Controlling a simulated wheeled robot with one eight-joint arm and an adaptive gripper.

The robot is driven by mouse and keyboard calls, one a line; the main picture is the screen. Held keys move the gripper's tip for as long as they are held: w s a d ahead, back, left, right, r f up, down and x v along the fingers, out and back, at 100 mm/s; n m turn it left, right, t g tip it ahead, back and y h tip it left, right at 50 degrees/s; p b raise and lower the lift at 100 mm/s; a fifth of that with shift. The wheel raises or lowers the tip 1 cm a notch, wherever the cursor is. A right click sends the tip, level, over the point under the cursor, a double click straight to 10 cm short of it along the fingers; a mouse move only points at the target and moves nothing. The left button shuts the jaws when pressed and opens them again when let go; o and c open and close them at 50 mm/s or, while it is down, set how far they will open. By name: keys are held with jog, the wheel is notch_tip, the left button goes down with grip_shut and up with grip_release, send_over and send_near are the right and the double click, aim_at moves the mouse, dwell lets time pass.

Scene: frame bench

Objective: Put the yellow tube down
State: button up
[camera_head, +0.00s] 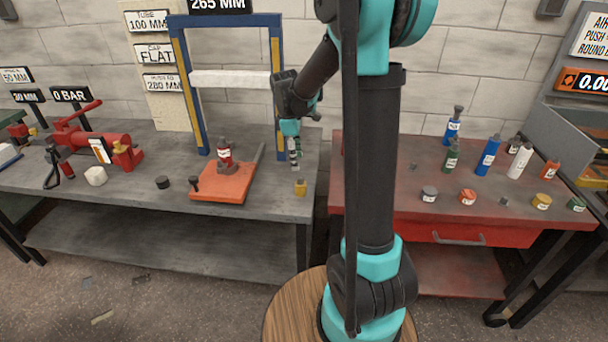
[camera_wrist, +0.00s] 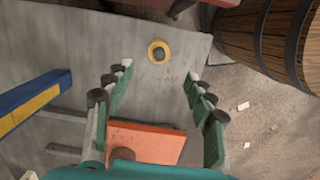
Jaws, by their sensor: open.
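The yellow tube (camera_head: 300,188) stands upright on the grey bench near its right end. In the wrist view the yellow tube (camera_wrist: 152,46) is a yellow ring with a dark centre, resting on the bench top. My gripper (camera_head: 294,155) is above the bench, a little above and behind the tube in the head view. In the wrist view my gripper (camera_wrist: 157,76) has its green fingers wide apart with nothing between them. The tube lies just beyond the fingertips, and no contact shows.
An orange plate (camera_head: 222,191) bears a small red jack (camera_head: 225,155) under the blue frame (camera_head: 276,70). A dark cap (camera_head: 162,182) and a red pump (camera_head: 90,148) lie left. A wooden barrel (camera_wrist: 262,45) stands beside the bench. The red bench (camera_head: 400,180) holds several bottles.

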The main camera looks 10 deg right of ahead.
jog(key=s+d+f+m+t, duration=0.2)
jog(key=s+m, duration=0.5)
jog(key=s, duration=0.4)
jog(key=s+d+f+m+t+y, duration=0.1)
jog(key=s+d+f+m+t, duration=0.1)
jog(key=s+m, duration=0.5)
jog(key=s+f, duration=0.1)
jog(key=s, duration=0.3)
jog(key=shift+d+f+t, duration=0.2)
jog(key=shift+d+t, duration=0.1)
jog(key=shift+d, duration=0.1)
